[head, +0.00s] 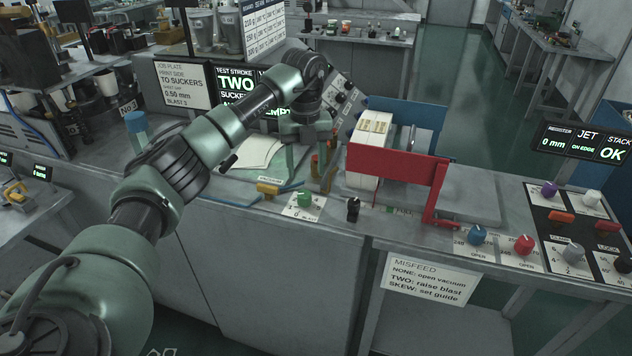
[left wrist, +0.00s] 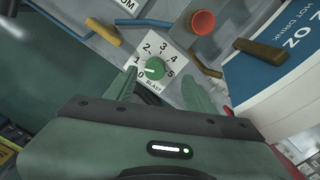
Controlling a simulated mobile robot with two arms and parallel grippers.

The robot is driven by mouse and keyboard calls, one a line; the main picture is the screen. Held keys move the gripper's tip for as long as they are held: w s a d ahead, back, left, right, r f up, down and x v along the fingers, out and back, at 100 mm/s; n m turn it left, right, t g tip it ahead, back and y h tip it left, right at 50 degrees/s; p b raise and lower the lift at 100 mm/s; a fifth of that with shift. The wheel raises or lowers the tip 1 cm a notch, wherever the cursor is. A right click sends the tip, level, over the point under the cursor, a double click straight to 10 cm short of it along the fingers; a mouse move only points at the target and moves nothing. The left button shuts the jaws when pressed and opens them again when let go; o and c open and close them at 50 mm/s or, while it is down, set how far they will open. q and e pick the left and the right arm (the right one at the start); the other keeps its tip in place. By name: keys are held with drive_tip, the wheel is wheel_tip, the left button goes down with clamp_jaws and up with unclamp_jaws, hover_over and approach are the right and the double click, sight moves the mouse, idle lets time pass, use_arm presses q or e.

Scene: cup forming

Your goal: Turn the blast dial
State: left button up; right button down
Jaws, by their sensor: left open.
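The blast dial is a green knob (head: 304,200) on a white plate at the counter's front edge in the head view. In the left wrist view the green knob (left wrist: 155,69) shows with the word BLAST and a scale from 0 to 5. Its white mark points left, toward the low end near 0 and 1. My left gripper (left wrist: 160,88) is open and empty, its two fingers on either side below the knob in that picture; whether they touch it I cannot tell. In the head view my left gripper (head: 314,134) is above and behind the dial, its fingertips unclear.
A black knob (head: 353,208) stands right of the dial. A red bracket (head: 398,168) stands before white carton stacks. Blue (head: 477,235) and red (head: 524,244) knobs sit farther right. A yellow-handled tool (head: 268,188) lies left of the dial. A misfeed card (head: 430,278) hangs below.

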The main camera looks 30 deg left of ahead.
sight(304, 193)
use_arm(q)
drive_tip(key=shift+s+f+p, duration=0.35)
drive_tip(key=shift+s+f, duration=0.3)
drive_tip(key=shift+s, duration=0.2)
wheel_tip(304, 193, down, 3)
drive_tip(key=shift+r+p, duration=0.1)
drive_tip(key=shift+p, duration=0.25)
drive_tip(key=shift+w+f, duration=0.15)
drive_tip(key=shift+f, duration=0.45)
drive_tip(key=shift+w+f, duration=0.15)
drive_tip(key=shift+f, duration=0.4)
drive_tip(key=shift+s+d+f, duration=0.1)
drive_tip(key=shift+f, duration=0.1)
clamp_jaws()
use_arm(e)
drive_tip(key=s, duration=0.1)
drive_tip(key=s+r, duration=0.1)
drive_tip(key=s, duration=0.2)
drive_tip(key=shift+s+r, duration=0.25)
drive_tip(key=shift+r, duration=0.15)
